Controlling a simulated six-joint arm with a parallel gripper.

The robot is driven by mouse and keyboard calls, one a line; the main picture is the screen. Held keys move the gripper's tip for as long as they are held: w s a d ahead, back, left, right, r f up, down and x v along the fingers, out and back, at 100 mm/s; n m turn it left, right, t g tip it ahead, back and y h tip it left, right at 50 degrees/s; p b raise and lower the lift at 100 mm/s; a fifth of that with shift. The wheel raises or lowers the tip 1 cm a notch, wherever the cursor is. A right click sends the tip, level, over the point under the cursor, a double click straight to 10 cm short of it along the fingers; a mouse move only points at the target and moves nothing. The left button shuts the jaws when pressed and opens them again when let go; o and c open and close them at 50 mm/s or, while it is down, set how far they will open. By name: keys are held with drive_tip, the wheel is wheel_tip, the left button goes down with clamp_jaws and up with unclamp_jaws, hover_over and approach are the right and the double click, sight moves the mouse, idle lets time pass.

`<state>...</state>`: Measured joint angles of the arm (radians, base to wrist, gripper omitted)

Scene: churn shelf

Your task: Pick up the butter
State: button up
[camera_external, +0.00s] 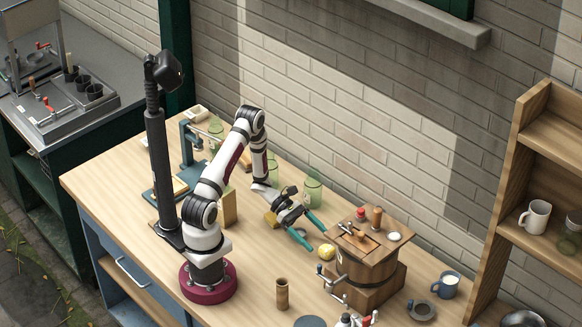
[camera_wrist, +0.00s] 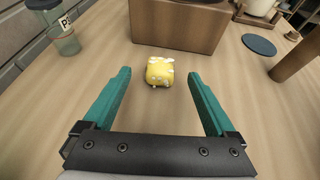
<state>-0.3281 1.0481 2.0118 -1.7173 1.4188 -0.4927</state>
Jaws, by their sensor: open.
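The butter (camera_external: 326,251) is a small yellow lump on the wooden table, just left of the wooden churn. In the wrist view the butter (camera_wrist: 160,72) shows pale patches on top and lies ahead of my fingers, near the middle of the gap. My gripper (camera_external: 307,233) has two teal fingers spread apart and is empty. In the wrist view my gripper (camera_wrist: 159,74) is open, with one finger on each side of the line to the butter. The butter appears beyond or about level with the fingertips; I cannot tell their height above the table.
The wooden churn (camera_external: 365,262) stands close behind the butter on a block base (camera_wrist: 178,27). A brown cylinder (camera_external: 282,293) and a dark disc (camera_external: 310,322) are nearer the front edge. Green glass jars (camera_external: 313,192) stand by the wall. Table around the butter's left is clear.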

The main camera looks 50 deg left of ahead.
sight(331, 253)
drive_tip(key=x, duration=0.7)
drive_tip(key=shift+s, duration=0.1)
drive_tip(key=c, duration=1.4)
